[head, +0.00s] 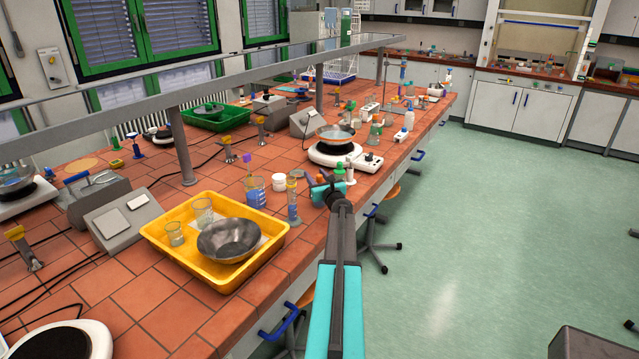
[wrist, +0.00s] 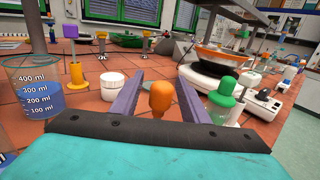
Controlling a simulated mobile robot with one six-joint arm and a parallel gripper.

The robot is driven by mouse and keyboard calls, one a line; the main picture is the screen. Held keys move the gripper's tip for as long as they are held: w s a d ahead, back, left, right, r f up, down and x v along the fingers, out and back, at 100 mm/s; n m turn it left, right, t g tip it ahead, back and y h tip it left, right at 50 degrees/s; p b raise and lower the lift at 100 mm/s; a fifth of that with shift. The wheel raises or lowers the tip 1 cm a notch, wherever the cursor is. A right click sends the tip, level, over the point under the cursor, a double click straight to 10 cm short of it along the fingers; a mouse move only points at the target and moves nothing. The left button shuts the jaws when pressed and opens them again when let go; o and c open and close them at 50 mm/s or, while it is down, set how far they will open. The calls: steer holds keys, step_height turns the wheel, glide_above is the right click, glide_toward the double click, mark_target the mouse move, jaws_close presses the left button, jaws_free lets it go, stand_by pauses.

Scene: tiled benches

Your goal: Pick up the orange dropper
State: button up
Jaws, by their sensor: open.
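The orange dropper (wrist: 162,98) stands upright between my gripper's two purple fingers in the wrist view, with clear gaps on both sides. Its lower part is hidden behind the dark edge of my gripper. In the head view a small orange top (head: 320,178) shows just beyond my gripper. My gripper (wrist: 160,72) is open and empty, its fingers on either side of the dropper and not touching it. In the head view my gripper (head: 322,187) is at the bench's front edge.
A green-capped bottle (wrist: 222,98) stands close to the right finger, and a white jar (wrist: 113,82) stands left. A beaker of blue liquid (wrist: 38,95) is further left. A hotplate (head: 333,153) with a pan stands behind. A yellow tray (head: 160,240) is at the left.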

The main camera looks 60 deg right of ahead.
steer(key=c, duration=0.7)
steer(key=shift+r, duration=0.15)
steer(key=shift+c, duration=0.2)
step_height(320, 180, up, 10)
steer(key=b, duration=0.1)
steer(key=shift+b, duration=0.3)
steer(key=shift+o, duration=0.4)
